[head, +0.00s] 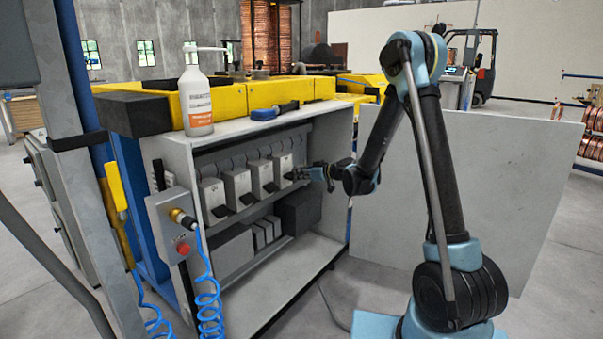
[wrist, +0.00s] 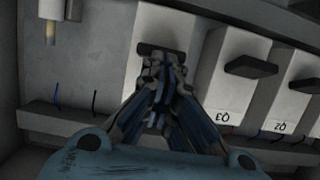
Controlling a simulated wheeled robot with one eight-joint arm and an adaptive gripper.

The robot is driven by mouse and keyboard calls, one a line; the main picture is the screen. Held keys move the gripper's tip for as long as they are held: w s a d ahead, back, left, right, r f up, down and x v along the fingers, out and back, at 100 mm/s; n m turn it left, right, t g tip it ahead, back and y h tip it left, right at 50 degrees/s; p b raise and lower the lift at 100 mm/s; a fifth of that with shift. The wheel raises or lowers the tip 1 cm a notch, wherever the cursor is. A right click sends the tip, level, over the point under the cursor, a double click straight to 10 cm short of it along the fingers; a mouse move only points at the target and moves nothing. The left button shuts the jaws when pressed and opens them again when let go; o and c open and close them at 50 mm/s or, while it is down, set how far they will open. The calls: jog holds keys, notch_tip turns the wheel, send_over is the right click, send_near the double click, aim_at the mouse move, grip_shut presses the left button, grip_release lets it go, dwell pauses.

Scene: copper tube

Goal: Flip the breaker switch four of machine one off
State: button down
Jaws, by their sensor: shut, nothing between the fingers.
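A row of white breaker boxes with black levers is inside the open cabinet in the head view. The rightmost box (head: 283,164) is beside my gripper (head: 306,173). In the wrist view this box (wrist: 191,34) has its black lever (wrist: 160,49) right at the tips of my gripper (wrist: 160,66), which is shut with nothing held. Whether the tips touch the lever is unclear. My fingers hide any label on this box. The box to its right is marked Q3 (wrist: 222,117), its lever (wrist: 250,67) sticking out, then Q2 (wrist: 280,126). The labels appear upside down.
The open cabinet door (head: 470,190) stands behind my arm. A white bottle (head: 194,95) and a blue tool (head: 264,114) are on the cabinet top. A control box with a red button (head: 183,248) and blue coiled hose (head: 209,295) is at the cabinet's left. Dark boxes (head: 298,212) sit below the breakers.

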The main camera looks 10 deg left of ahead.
jog(key=shift+d+f, duration=0.1)
jog(key=shift+f, duration=0.65)
jog(key=shift+s, duration=0.1)
dwell(0.9)
jog(key=shift+d, duration=0.1)
jog(key=s+d, duration=0.3)
jog(key=d, duration=0.6)
jog(key=shift+s+r, duration=0.4)
jog(key=shift+r, duration=0.05)
jog(key=shift+s, duration=0.1)
